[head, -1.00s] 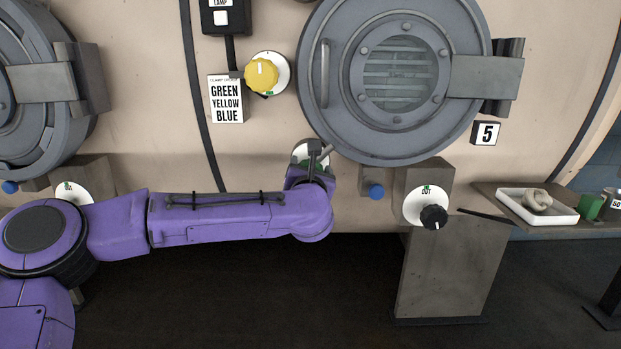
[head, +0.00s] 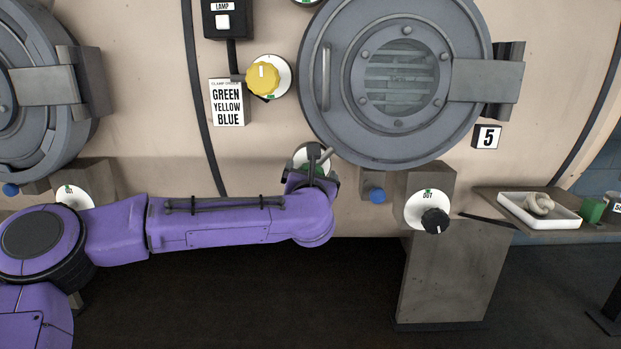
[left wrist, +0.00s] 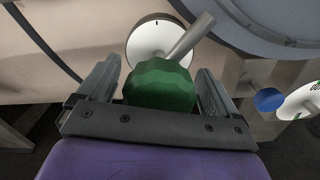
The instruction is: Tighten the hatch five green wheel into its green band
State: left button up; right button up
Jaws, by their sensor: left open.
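The green wheel (left wrist: 160,87) is a faceted green knob in front of a round white dial plate (left wrist: 150,38) in the left wrist view. A grey bar (left wrist: 191,36) sticks up beside it. My left gripper (left wrist: 157,84) is open, with one finger on each side of the wheel; I cannot tell whether they touch it. In the head view my left gripper (head: 318,163) is below hatch five (head: 400,80), in front of the white dial (head: 302,156), and hides the wheel. The wheel's green band is not clear in either view. My right gripper is not in view.
A yellow knob (head: 263,77) and a "GREEN YELLOW BLUE" card (head: 228,103) are on the wall above my left arm. A blue knob (head: 377,196) and a black knob (head: 435,220) are to the right. A shelf holds a white tray (head: 565,216).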

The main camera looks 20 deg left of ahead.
pick_arm(q)
jog(key=v, duration=1)
jog(key=shift+b, duration=0.35)
jog(key=shift+s, duration=0.1)
